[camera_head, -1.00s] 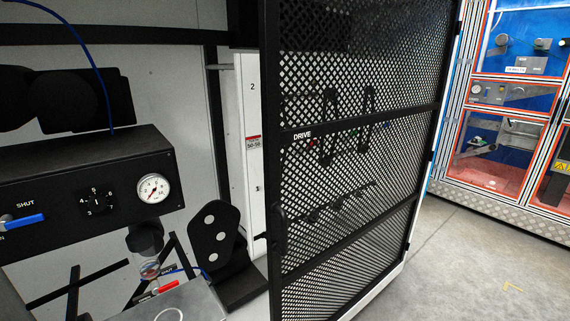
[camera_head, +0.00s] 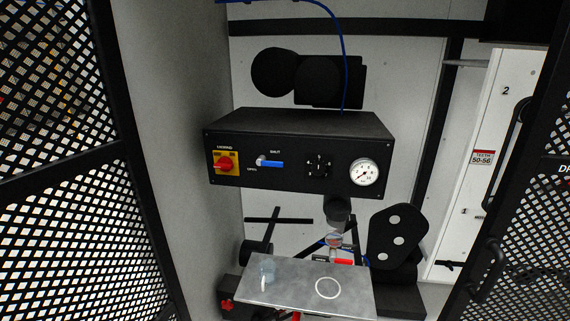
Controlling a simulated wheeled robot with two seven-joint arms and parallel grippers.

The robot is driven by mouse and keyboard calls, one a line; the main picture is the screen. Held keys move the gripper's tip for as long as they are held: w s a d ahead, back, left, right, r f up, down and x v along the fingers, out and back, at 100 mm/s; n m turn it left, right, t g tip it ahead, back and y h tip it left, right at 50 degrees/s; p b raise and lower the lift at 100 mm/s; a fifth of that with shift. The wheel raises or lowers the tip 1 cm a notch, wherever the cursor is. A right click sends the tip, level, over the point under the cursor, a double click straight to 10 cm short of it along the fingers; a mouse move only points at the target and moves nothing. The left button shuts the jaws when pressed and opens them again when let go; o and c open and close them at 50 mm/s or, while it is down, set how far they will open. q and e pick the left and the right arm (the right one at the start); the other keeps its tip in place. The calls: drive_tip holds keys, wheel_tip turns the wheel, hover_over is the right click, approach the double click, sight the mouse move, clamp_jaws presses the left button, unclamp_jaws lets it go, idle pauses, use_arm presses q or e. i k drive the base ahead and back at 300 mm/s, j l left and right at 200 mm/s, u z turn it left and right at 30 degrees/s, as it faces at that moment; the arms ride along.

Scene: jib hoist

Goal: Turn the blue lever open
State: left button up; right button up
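The blue lever (camera_head: 271,164) is on the front of a black control box (camera_head: 300,124) in the head view. It lies level and points right from its pivot, with the word SHUT above right and OPEN below left. Neither of my grippers shows in this view.
A red knob on a yellow plate (camera_head: 226,162) is left of the lever; a numbered dial (camera_head: 318,166) and a gauge (camera_head: 364,172) are right of it. A metal plate (camera_head: 290,294) sits below. Black mesh doors stand at the left (camera_head: 75,215) and right (camera_head: 525,225).

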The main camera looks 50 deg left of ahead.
sight(261, 160)
drive_tip(key=u, duration=1.6)
